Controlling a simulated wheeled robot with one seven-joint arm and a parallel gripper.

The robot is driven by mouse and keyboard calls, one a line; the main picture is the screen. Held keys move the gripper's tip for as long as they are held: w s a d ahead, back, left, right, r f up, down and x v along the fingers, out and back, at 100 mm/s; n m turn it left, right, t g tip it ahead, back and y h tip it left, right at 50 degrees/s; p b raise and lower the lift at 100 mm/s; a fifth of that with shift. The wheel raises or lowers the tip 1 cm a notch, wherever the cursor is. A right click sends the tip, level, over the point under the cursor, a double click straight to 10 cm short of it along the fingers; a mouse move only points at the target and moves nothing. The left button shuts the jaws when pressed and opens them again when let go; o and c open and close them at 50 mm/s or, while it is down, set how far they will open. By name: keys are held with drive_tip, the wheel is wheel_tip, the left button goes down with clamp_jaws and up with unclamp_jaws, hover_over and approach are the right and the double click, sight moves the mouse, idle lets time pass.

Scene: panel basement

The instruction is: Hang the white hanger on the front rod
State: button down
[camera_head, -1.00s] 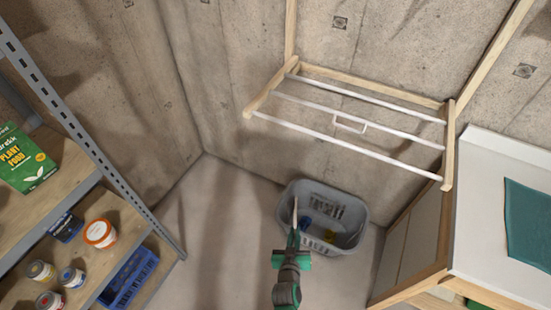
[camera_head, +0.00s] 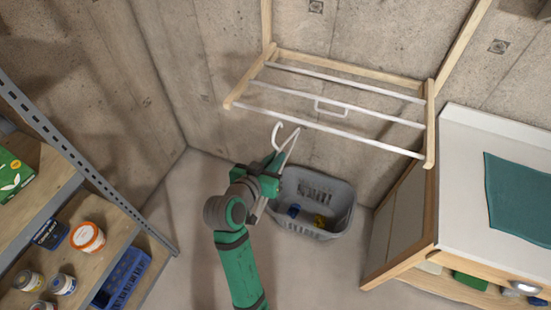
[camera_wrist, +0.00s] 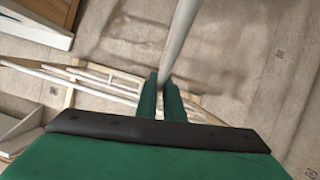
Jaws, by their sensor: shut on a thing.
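The white hanger (camera_head: 287,147) is in my gripper (camera_head: 272,174), its curved hook pointing up at the upper left. In the wrist view, my gripper (camera_wrist: 164,100) is shut on a pale bar of the hanger (camera_wrist: 179,38). Most of the hanger is hidden behind my gripper in the head view. The front rod (camera_head: 330,131) is the lowest of the white rods on the wooden wall rack (camera_head: 431,125). In the head view, the hook appears just below the left part of the front rod, with a visible gap between them.
A small white loop (camera_head: 330,107) sits at the middle rod. A grey basket (camera_head: 338,222) stands on the floor below the rack. A shelf (camera_head: 35,215) with cans is at left, and a white-topped cabinet (camera_head: 470,150) at right.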

drive_tip(key=shift+w+d, duration=0.45)
drive_tip(key=shift+w, duration=0.95)
drive_tip(key=shift+w+d, duration=0.45)
drive_tip(key=shift+w, duration=0.9)
drive_tip(key=shift+w+d, duration=0.45)
drive_tip(key=shift+w, duration=0.95)
drive_tip(key=shift+w+f, duration=0.15)
drive_tip(key=shift+f, duration=1.5)
drive_tip(key=c, duration=1.8)
unclamp_jaws()
drive_tip(key=v, duration=1.1)
